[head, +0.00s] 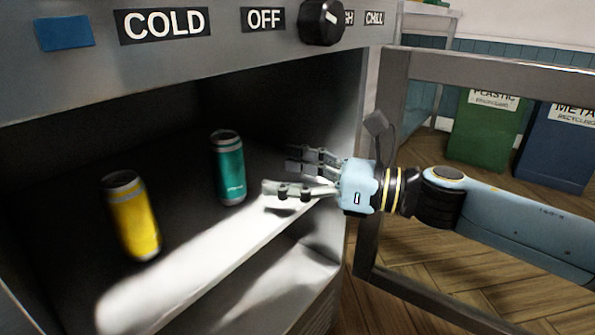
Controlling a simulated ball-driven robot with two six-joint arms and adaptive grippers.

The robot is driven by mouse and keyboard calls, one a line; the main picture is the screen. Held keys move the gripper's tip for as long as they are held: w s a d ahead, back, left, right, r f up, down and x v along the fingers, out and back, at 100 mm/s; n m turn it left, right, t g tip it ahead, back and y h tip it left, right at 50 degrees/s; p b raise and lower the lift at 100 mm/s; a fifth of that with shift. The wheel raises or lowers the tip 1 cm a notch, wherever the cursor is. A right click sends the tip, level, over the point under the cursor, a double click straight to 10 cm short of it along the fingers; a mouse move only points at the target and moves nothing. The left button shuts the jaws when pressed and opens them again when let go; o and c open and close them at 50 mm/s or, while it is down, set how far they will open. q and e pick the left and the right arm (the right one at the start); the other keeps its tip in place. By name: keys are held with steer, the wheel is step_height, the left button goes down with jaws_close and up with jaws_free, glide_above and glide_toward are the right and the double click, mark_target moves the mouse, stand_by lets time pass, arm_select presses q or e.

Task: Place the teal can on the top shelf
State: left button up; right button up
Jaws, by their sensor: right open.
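The teal can (230,170) stands upright on a shelf inside the open cabinet. My right gripper (277,176) reaches in from the right, its fingers spread and pointing left at the can. The fingers are open and empty, with a small gap between them and the can's right side. My left gripper is not in view. I cannot tell from this view whether the shelf (200,262) under the can is the top one, though part of another level shows below it.
A yellow can (133,216) stands on the same shelf, left of the teal can and nearer the front edge. The control panel with a black knob (321,21) overhangs the opening. The open door frame (392,90) is at the right. Green (484,133) and blue (558,150) recycling bins stand beyond it.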

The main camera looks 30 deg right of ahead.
steer(key=shift+s+d, duration=0.45)
steer(key=shift+s, duration=0.1)
